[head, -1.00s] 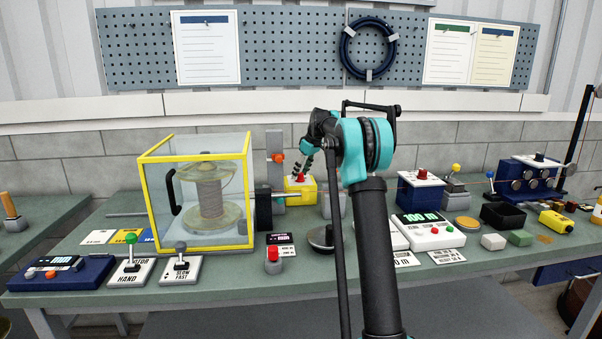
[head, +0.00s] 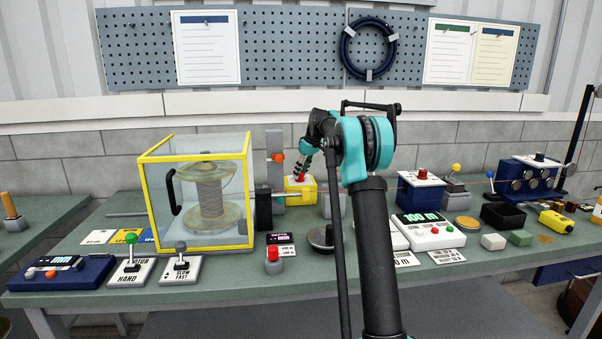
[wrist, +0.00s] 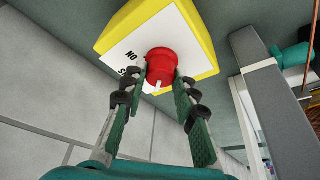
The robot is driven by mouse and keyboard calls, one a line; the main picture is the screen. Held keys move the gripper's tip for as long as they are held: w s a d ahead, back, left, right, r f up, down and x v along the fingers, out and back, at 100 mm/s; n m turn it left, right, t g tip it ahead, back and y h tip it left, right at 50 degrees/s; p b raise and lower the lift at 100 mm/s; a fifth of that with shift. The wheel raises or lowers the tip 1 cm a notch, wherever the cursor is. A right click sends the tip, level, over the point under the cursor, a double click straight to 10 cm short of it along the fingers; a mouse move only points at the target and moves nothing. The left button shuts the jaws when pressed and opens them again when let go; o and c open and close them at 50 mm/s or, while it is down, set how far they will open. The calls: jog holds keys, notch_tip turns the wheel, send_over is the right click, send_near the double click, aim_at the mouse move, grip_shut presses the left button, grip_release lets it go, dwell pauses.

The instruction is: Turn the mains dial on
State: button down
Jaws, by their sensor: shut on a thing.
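The mains dial is a red knob (wrist: 162,64) with a white pointer mark, on the white face of a yellow box (wrist: 112,32). In the wrist view my gripper (wrist: 162,80) has its two green-padded fingers on either side of the knob, shut on it. The pointer mark faces the near side, toward my gripper. Lettering beside the knob is partly hidden by the left finger. In the head view the yellow box (head: 293,190) stands at the back of the bench, and my gripper reaches down to its red knob.
A yellow-framed clear guard (head: 250,190) with a spool (head: 209,195) stands left of the box. A grey upright post (head: 274,150) is close behind it. A white meter (head: 430,232) and a blue box with a red button (head: 421,190) are to the right.

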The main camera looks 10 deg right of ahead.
jog(key=m+h, duration=0.1)
jog(key=m, duration=0.2)
jog(key=m+t+h, duration=0.1)
jog(key=m, duration=0.2)
jog(key=shift+a, duration=0.2)
jog(key=m+h, duration=0.1)
jog(key=m, duration=0.2)
jog(key=m+h, duration=0.1)
jog(key=m, duration=0.2)
jog(key=shift+a, duration=0.15)
jog(key=shift+m+h, duration=0.3)
jog(key=shift+m, duration=0.1)
jog(key=c, duration=1.2)
grip_release()
jog(key=shift+r, duration=0.1)
notch_tip(320, 180, up, 10)
jog(key=shift+f, duration=0.1)
